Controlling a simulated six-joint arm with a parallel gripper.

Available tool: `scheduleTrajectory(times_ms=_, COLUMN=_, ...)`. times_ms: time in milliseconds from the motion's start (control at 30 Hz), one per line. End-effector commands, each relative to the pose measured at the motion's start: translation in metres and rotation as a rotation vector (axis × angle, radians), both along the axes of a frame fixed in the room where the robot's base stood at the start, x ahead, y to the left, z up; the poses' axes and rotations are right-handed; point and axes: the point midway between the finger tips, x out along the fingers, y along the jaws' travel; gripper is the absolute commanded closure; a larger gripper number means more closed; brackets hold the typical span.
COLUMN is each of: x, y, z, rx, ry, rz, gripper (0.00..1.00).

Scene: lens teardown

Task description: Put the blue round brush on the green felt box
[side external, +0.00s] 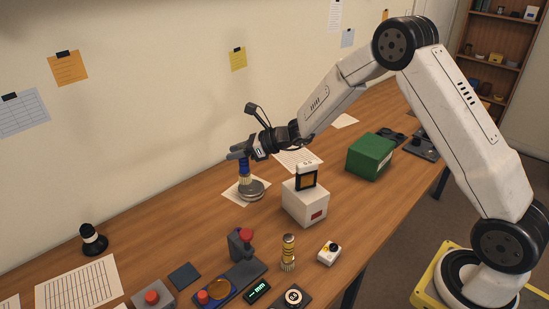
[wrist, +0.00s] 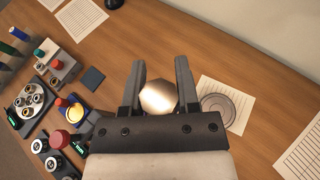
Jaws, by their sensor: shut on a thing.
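My gripper (side external: 238,154) is shut on an upright blue piece with a yellowish band, which I take for the blue round brush (side external: 244,170). In the wrist view, its shiny, pale metallic end (wrist: 157,98) shows between my two fingers (wrist: 158,85). Its lower end appears just above or in front of a grey round disc (side external: 252,190); I cannot tell if they touch. The green felt box (side external: 370,156) stands to the right on the table, its top bare. The box is not in the wrist view.
A white box with a dark framed piece on top (side external: 305,203) stands between my gripper and the green box. The grey disc lies on a paper sheet (wrist: 240,98). Dark trays and red-knobbed parts (side external: 240,250) crowd the front. A brass cylinder (side external: 288,252) stands nearby.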

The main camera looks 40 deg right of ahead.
Motion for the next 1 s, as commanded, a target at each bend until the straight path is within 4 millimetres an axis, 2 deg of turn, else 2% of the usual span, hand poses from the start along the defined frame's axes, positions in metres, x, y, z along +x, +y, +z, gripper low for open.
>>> scheduleTrajectory(times_ms=33, x=-0.001, y=-0.023, z=0.005, rx=0.000, ry=-0.001, rz=-0.040, gripper=1.00)
scheduleTrajectory(times_ms=100, x=-0.003, y=-0.049, z=0.010, rx=-0.001, ry=-0.002, rz=-0.084, gripper=1.00)
scheduleTrajectory(times_ms=267, x=-0.014, y=-0.109, z=0.022, rx=-0.001, ry=-0.002, rz=-0.192, gripper=1.00)
scheduleTrajectory(times_ms=467, x=-0.037, y=-0.181, z=0.036, rx=0.000, ry=-0.001, rz=-0.329, gripper=1.00)
scheduleTrajectory(times_ms=600, x=-0.059, y=-0.229, z=0.046, rx=-0.002, ry=-0.002, rz=-0.424, gripper=1.00)
scheduleTrajectory(times_ms=767, x=-0.089, y=-0.280, z=0.056, rx=-0.001, ry=0.000, rz=-0.534, gripper=1.00)
scheduleTrajectory(times_ms=1000, x=-0.144, y=-0.349, z=0.072, rx=-0.002, ry=-0.001, rz=-0.699, gripper=1.00)
